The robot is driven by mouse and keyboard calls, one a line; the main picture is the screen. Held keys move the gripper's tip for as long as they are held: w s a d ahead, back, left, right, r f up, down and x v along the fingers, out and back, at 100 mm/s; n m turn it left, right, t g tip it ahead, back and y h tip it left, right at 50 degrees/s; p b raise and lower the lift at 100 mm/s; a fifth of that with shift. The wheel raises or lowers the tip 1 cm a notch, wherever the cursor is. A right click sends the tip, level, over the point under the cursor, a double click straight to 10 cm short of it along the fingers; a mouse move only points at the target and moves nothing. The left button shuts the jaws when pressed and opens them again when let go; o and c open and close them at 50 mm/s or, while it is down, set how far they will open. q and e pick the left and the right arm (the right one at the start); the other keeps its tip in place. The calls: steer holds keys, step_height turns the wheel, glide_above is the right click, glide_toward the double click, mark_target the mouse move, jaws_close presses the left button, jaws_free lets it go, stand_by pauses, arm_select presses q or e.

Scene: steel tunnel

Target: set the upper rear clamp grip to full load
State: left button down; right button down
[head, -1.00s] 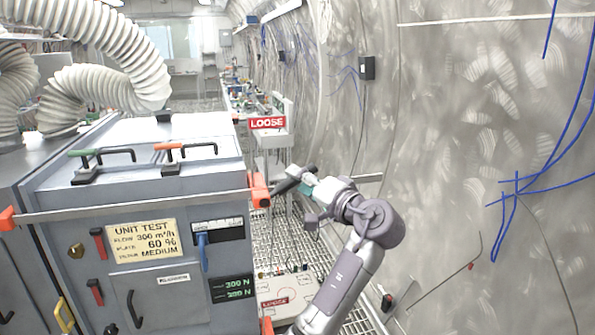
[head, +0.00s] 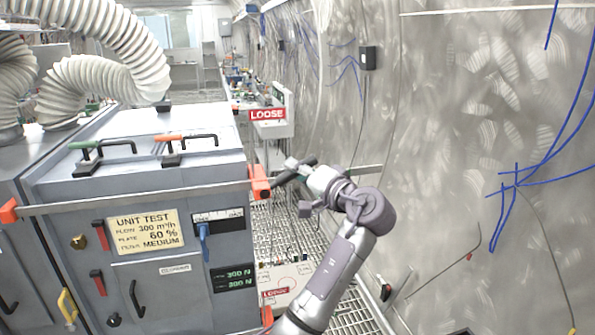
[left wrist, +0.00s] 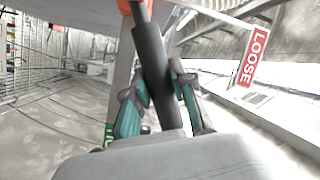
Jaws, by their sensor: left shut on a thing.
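The upper rear clamp has an orange block (head: 260,184) at the right end of the long bar across the grey cabinet. Its black grip (head: 284,178) slants up and to the right from that block. My left gripper (head: 300,171) is shut on this grip. In the left wrist view, the black grip (left wrist: 152,55) runs between the teal-padded fingers of my gripper (left wrist: 160,98), with the clamp's orange part (left wrist: 134,5) at the top edge. The cabinet display (head: 234,279) shows two green lines that read about 300 N. My right gripper is not in view.
A red LOOSE sign (head: 267,114) hangs behind the clamp on a white bench. The curved steel wall (head: 440,130) with blue cables is on the right. A metal grating floor (head: 278,235) lies between cabinet and wall. Another orange clamp block (head: 9,211) is at the bar's left end.

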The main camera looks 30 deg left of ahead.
arm_select(q)
steer(key=shift+w+d+f+m+t+y+b, duration=0.15)
steer(key=shift+f+m+t+y+b, duration=0.15)
steer(key=shift+f+m, duration=0.6)
steer(key=shift+w+d+f+m+t+y+b, duration=0.1)
steer(key=shift+f+m+t+y+b, duration=0.15)
steer(key=shift+f+m+b, duration=0.6)
steer(key=shift+w+d+f+m+t+y+p, duration=0.2)
steer(key=shift+f+m, duration=0.3)
steer(key=shift+m, duration=0.85)
steer(key=c, duration=0.9)
jaws_free()
steer(key=shift+c, duration=0.2)
steer(key=v, duration=1.2)
steer(key=shift+f, duration=0.1)
